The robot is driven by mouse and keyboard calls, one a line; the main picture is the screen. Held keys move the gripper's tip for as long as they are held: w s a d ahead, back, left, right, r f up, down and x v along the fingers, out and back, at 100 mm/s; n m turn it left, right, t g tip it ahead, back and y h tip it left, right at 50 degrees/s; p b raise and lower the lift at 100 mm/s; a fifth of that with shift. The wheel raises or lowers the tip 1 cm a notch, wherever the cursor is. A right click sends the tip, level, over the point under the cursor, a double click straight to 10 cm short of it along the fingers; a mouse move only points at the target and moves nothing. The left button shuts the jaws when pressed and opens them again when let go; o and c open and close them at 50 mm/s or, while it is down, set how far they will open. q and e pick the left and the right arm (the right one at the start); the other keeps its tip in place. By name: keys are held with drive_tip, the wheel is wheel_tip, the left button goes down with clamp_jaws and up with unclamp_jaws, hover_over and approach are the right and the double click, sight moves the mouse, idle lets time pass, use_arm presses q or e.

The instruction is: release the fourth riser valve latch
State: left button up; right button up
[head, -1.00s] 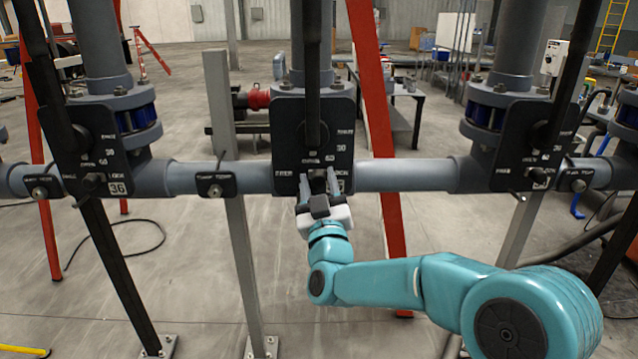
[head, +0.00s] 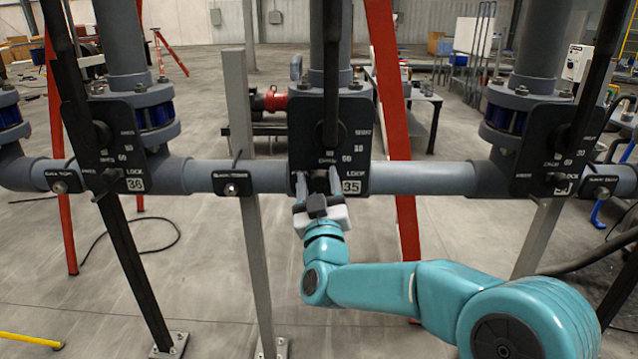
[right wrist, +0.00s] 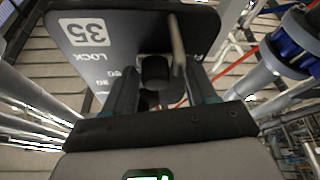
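The middle valve plate (head: 357,120) is black, marked 35, with a FREE side at left and a LOCK side at right. Its latch has a dark round knob (right wrist: 155,71) and a thin pale lever (right wrist: 178,45). In the right wrist view the lever lies away from LOCK, beside the partly hidden opposite label. My right gripper (head: 318,186) is at the plate's lower edge, fingers apart on either side of the latch. In the wrist view (right wrist: 162,92) gaps show between the fingers and the knob; finger contact with the lever is unclear. My left gripper is out of view.
Similar plates stand left (head: 108,140), marked 36, and right (head: 548,150). A grey horizontal pipe (head: 420,178) joins them, with a small stop tag (head: 232,182). Dark upright bars, a grey post (head: 250,255) and a red post (head: 398,140) stand close by.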

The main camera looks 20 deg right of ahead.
drive_tip(key=b+v, duration=0.2)
drive_tip(key=v, duration=1.4)
drive_tip(key=shift+s, duration=0.15)
